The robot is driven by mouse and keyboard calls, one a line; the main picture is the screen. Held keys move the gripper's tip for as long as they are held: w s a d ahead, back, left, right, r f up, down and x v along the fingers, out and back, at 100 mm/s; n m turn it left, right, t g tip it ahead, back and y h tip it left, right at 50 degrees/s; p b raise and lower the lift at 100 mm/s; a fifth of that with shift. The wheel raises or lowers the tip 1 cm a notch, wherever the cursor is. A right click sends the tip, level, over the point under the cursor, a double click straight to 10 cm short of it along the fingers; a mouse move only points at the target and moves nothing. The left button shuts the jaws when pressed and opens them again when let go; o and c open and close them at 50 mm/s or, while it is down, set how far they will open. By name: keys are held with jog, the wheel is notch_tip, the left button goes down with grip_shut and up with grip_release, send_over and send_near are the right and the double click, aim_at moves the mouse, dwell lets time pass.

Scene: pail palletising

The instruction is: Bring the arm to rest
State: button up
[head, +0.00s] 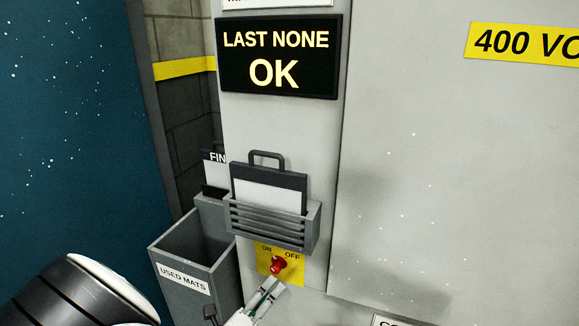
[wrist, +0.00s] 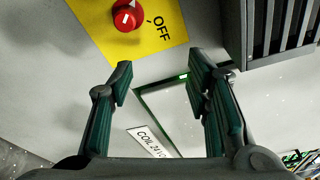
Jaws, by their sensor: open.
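My gripper (wrist: 160,78) is open in the wrist view, its two dark green-padded fingers apart with nothing held between them. It faces a pale grey panel, close to a red rotary switch (wrist: 127,17) on a yellow plate; the fingertips are apart from the switch. In the head view the same red switch (head: 278,265) sits between the words ON and OFF; I cannot tell its exact setting. My arm shows as a dark rounded link at the lower left of the head view.
A slatted grey holder (head: 270,222) with a handled clipboard-like board (head: 268,185) hangs above the switch. A grey bin (head: 185,285) labelled USED MATS stands at left. A black sign (head: 278,57) reads LAST NONE OK.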

jog(key=s+d+r+m+g+p, duration=0.1)
jog(key=s+d+r+m+g, duration=0.2)
jog(key=d+r+m+g, duration=0.35)
jog(key=s+d+r+m+g+p, duration=0.2)
jog(key=s+d+r+m+g, duration=0.1)
jog(key=d+r+m, duration=0.6)
jog(key=s+d+r+m+g+p, duration=0.1)
jog(key=s+d+r+m+g, duration=0.3)
jog(key=d+r+m, duration=0.4)
jog(key=s+d+r+m+t+y+p, duration=0.1)
jog(key=s+r+m+y+p, duration=0.1)
jog(key=s+r+m+y, duration=0.2)
jog(key=s+d+r+m+t+y+p, duration=0.1)
jog(key=s+r+m+y+p, duration=0.2)
jog(key=s+r+m, duration=0.5)
jog(key=s+m+y, duration=0.1)
jog(key=s+m, duration=0.4)
jog(key=m, duration=0.3)
jog(key=shift+s+r+t+y, duration=0.3)
jog(key=shift+r+t, duration=0.05)
jog(key=shift+r, duration=0.05)
